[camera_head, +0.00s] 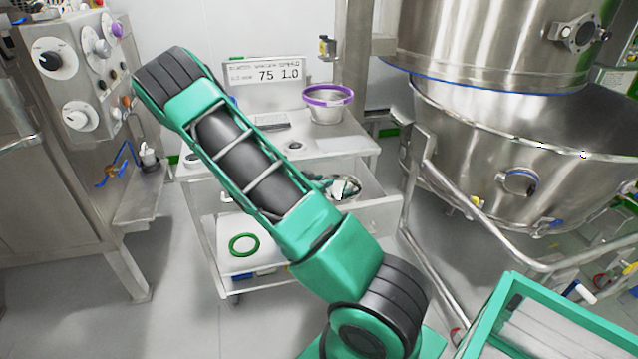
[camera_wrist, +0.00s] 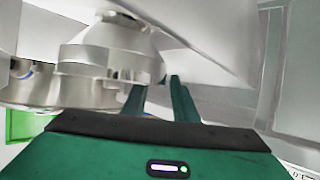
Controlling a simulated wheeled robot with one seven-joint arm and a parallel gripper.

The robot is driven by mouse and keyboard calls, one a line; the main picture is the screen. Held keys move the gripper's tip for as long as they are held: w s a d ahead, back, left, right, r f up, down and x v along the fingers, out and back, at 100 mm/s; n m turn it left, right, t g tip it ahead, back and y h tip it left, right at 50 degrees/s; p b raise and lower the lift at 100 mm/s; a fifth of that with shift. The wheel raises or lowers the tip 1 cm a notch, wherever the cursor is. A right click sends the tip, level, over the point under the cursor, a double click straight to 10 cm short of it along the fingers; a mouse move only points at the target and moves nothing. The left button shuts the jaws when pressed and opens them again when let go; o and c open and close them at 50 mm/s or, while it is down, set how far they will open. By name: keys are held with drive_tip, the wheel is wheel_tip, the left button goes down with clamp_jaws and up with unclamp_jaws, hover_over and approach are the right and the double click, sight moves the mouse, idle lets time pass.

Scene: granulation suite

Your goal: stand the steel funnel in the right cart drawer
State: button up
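The cart (camera_head: 215,185) stands mid-view in the head view, with a drawer (camera_head: 372,200) pulled out at its right side. Small white, dark and green items (camera_head: 342,188) show inside the drawer, partly behind my arm. I cannot pick out the steel funnel for certain. My gripper is hidden in the head view. In the wrist view its two green fingers (camera_wrist: 160,100) stand apart, with nothing visible held between them. A conical steel body (camera_wrist: 110,50) shows beyond them; I cannot tell whether it is the funnel or a larger vessel.
A purple-rimmed bowl (camera_head: 327,104) and a display sign (camera_head: 267,75) are on the cart top. A green ring (camera_head: 244,245) lies on the lower shelf. A large steel vessel (camera_head: 510,150) with tubular framing crowds the right. A knobbed steel cabinet (camera_head: 60,150) stands left.

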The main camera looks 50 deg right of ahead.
drive_tip(key=v, duration=1.2)
drive_tip(key=s+r+g+y, duration=0.1)
drive_tip(key=s+y, duration=0.1)
drive_tip(key=s, duration=0.2)
drive_tip(key=s+a+r+g+y, duration=0.1)
drive_tip(key=s+y, duration=0.1)
drive_tip(key=s, duration=0.2)
drive_tip(key=s+r+g+y, duration=0.2)
drive_tip(key=s, duration=0.2)
drive_tip(key=shift+s+a+r+n, duration=0.15)
drive_tip(key=shift+s+a+n, duration=0.1)
drive_tip(key=shift+a+n, duration=0.15)
drive_tip(key=s+a+r+n+t+y, duration=0.1)
drive_tip(key=s+a+r+n+y, duration=0.6)
drive_tip(key=s+a+r, duration=0.3)
drive_tip(key=s+a+n, duration=0.1)
drive_tip(key=s+a, duration=0.1)
drive_tip(key=s, duration=0.1)
drive_tip(key=shift+s+r, duration=0.3)
drive_tip(key=shift+s, duration=0.1)
